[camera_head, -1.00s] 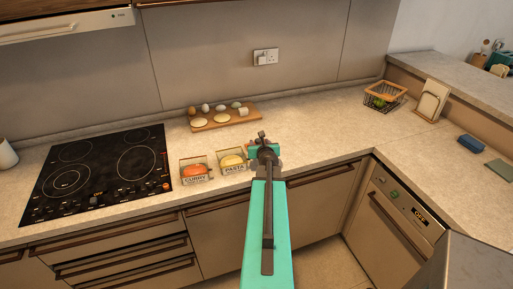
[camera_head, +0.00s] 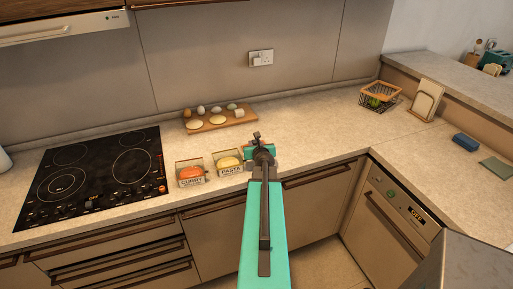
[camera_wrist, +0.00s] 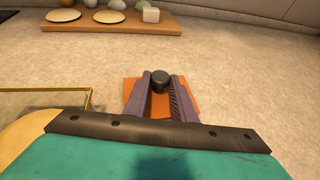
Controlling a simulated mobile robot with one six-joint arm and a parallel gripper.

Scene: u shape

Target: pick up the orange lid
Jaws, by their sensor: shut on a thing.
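The orange lid (camera_wrist: 189,88) lies below my gripper in the wrist view, a flat orange square with a dark round knob (camera_wrist: 160,77). My gripper (camera_wrist: 160,82) has its two purple-grey fingers on either side of the knob, shut on it. The fingers cover part of the lid. I cannot tell whether the lid touches the counter.
The pasta box (camera_head: 230,169) and curry box (camera_head: 190,178) stand just left of my arm. Behind them is a wooden board (camera_head: 220,121) with eggs and dough rounds. A black hob (camera_head: 92,180) is at left, a wire basket (camera_head: 380,98) at right. The counter between board and basket is clear.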

